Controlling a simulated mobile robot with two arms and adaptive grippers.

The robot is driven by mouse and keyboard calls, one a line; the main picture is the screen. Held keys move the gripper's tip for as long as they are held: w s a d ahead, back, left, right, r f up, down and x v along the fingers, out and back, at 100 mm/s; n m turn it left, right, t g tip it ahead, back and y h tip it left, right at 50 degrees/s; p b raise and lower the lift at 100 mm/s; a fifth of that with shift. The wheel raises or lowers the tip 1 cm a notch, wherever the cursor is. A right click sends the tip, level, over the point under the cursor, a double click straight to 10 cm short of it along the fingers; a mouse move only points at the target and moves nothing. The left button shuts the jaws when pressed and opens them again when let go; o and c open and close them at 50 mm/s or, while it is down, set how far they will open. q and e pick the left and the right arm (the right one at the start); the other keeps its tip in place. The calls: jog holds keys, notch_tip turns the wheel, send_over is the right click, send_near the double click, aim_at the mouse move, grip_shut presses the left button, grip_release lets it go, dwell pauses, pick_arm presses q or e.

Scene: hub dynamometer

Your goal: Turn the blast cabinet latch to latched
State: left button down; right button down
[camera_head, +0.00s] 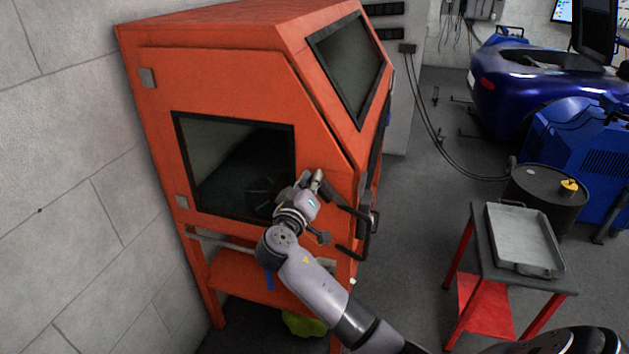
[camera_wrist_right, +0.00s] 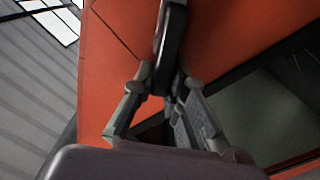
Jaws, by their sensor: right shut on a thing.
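The orange blast cabinet (camera_head: 215,85) stands against the block wall, with its windowed side door (camera_head: 160,95) flush in its frame as far as I can see. The dark latch handle (camera_wrist_right: 171,38) runs up from between my fingers in the right wrist view. My right gripper (camera_wrist_right: 164,88) is shut on this handle, one finger on each side. In the head view my right gripper (camera_head: 321,190) is at the cabinet's front corner, beside the window's lower right. There the arm and fingers partly hide the latch, and its exact angle is unclear. My left gripper is out of view.
A red cart with a metal tray (camera_head: 522,240) stands to the right. Behind it are a black drum (camera_head: 545,200) and blue machines (camera_head: 580,145). Dark bars (camera_head: 368,222) jut from the cabinet's front near my gripper. The floor between cabinet and cart is clear.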

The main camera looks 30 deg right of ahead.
jog(key=n, duration=0.3)
jog(key=f+n+p, duration=0.1)
jog(key=shift+w+a+n, duration=0.15)
jog(key=shift+w+n, duration=0.1)
jog(key=shift+n, duration=0.05)
jog(key=n+p, duration=0.1)
jog(key=n, duration=0.1)
jog(key=f+n+p, duration=0.1)
jog(key=n, duration=0.2)
jog(key=shift+w, duration=0.15)
jog(key=shift+a+f+n, duration=0.1)
jog(key=shift+n, duration=0.2)
jog(key=c, duration=1.6)
grip_release()
jog(key=v, duration=1.2)
